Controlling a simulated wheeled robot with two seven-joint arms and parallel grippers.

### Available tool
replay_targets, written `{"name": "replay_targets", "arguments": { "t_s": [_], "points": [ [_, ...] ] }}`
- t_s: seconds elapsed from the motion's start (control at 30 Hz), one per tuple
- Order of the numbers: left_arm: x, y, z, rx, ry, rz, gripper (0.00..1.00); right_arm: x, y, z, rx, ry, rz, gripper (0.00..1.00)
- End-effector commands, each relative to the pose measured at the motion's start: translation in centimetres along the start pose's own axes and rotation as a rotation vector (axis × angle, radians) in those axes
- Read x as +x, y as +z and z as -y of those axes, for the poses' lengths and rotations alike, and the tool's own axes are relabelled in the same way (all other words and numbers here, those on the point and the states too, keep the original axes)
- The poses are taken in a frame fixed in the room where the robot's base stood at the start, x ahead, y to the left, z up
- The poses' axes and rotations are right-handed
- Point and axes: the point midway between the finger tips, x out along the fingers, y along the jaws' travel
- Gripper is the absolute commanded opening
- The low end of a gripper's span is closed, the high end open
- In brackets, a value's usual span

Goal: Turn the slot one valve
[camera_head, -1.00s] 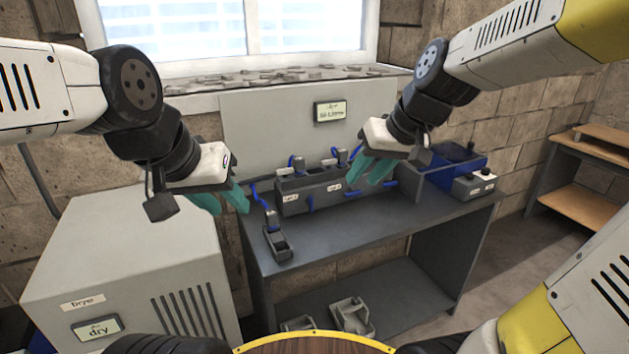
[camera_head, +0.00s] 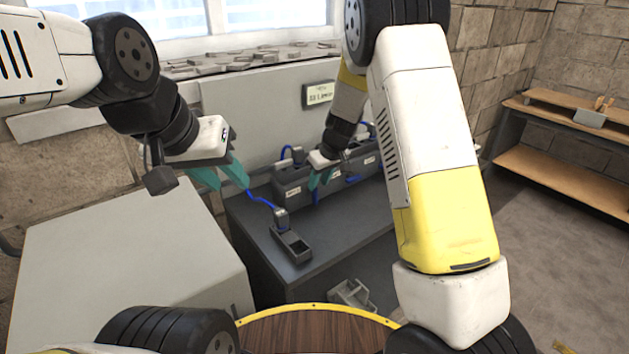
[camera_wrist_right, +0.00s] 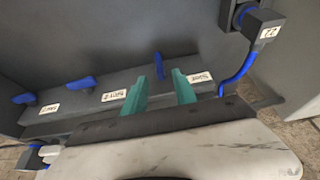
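A dark slotted block (camera_head: 292,180) on the bench has blue valve levers along its front and white labels, whose numbers are hard to read. My right gripper (camera_head: 320,181) is at the block's left part in the head view. In the right wrist view its teal fingers (camera_wrist_right: 160,92) are apart, with a blue valve lever (camera_wrist_right: 158,66) between their tips in the picture. I cannot tell if they touch it. This lever is beside the end label (camera_wrist_right: 200,76). My left gripper (camera_head: 222,176) is open and empty, above the bench's left end.
A small dark holder (camera_head: 291,245) with a plug and blue hose stands on the bench in front of the block. A grey box-shaped machine (camera_head: 120,260) stands at the left. A wooden-topped shelf (camera_head: 565,180) is at the right. Grey trays (camera_head: 350,295) lie below the bench.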

Motion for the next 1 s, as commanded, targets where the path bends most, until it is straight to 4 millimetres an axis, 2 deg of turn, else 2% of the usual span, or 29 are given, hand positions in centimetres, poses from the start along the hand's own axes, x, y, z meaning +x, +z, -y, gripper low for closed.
{"name": "replay_targets", "arguments": {
  "t_s": [0.1,0.3,0.67,0.7,0.87,1.0],
  "points": [
    [0.0,0.0,0.0,0.000,0.000,0.000,0.36,2.2,0.1,0.0,0.001,-0.001,0.003,0.34],
    [0.0,0.0,0.0,0.000,0.000,0.000,0.36,4.7,0.0,0.0,0.000,0.000,0.001,0.34],
    [0.0,0.0,0.0,0.000,0.000,0.000,0.36,5.5,0.0,0.0,0.001,-0.001,0.000,0.34],
    [0.0,0.0,0.0,0.000,0.000,0.000,0.36,5.5,0.0,0.0,0.001,-0.001,0.000,0.32],
    [0.0,0.0,0.0,0.000,0.000,0.000,0.36,5.5,0.0,0.0,0.001,-0.001,0.000,0.00],
    [0.0,0.0,0.0,0.000,0.000,0.000,0.36,5.5,0.0,0.0,0.001,-0.001,0.000,0.00]
  ]
}}
